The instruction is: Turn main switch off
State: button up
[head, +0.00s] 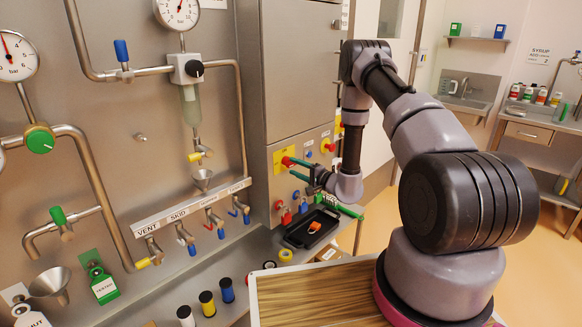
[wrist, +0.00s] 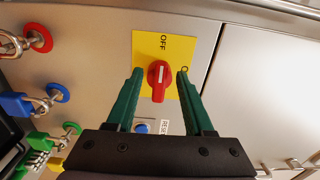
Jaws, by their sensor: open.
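The main switch is a red rotary handle with a white line (wrist: 159,80) on a yellow plate (wrist: 145,45). In the wrist view the handle stands upright in the picture, its line running toward the word OFF above it. A second label, partly hidden by a finger, is at the plate's right. My gripper (wrist: 158,76) is open, with one green finger on each side of the handle and visible gaps between. In the head view my gripper (head: 301,172) is at the cabinet front, close to the yellow plate (head: 277,160) and red handle (head: 287,161).
A blue button (wrist: 141,127) marked RESET is just below the plate. Red (wrist: 38,37), blue (wrist: 61,92) and green (wrist: 71,128) rings with hardware are at the left. A black tray (head: 312,228) with an orange item lies below my gripper.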

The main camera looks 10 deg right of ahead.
jog(key=v, duration=0.8)
jog(key=s+a+r+n+g+y, duration=0.1)
jog(key=a+r+n+g+y, duration=0.2)
jog(key=r, duration=0.5)
jog(key=s+a+r+n+g+y, duration=0.1)
jog(key=s+a+r+g+y, duration=0.15)
jog(key=a+r, duration=0.35)
jog(key=s+a+r+n+g+h, duration=0.1)
jog(key=s+a+r+n+g, duration=0.25)
jog(key=s+r+g, duration=0.7)
jog(key=s+d+r+n+t+h, duration=0.2)
jog(key=s+d+r+h, duration=0.3)
jog(key=s+r, duration=0.4)
jog(key=s+d+r+m+t+h, duration=0.3)
jog(key=s+d+r+t+h, duration=0.3)
jog(key=s+d+h, duration=0.1)
jog(key=shift+s+d+r+t+h, duration=0.15)
jog(key=shift+s+d+t+h, duration=0.2)
jog(key=shift+d+h, duration=0.25)
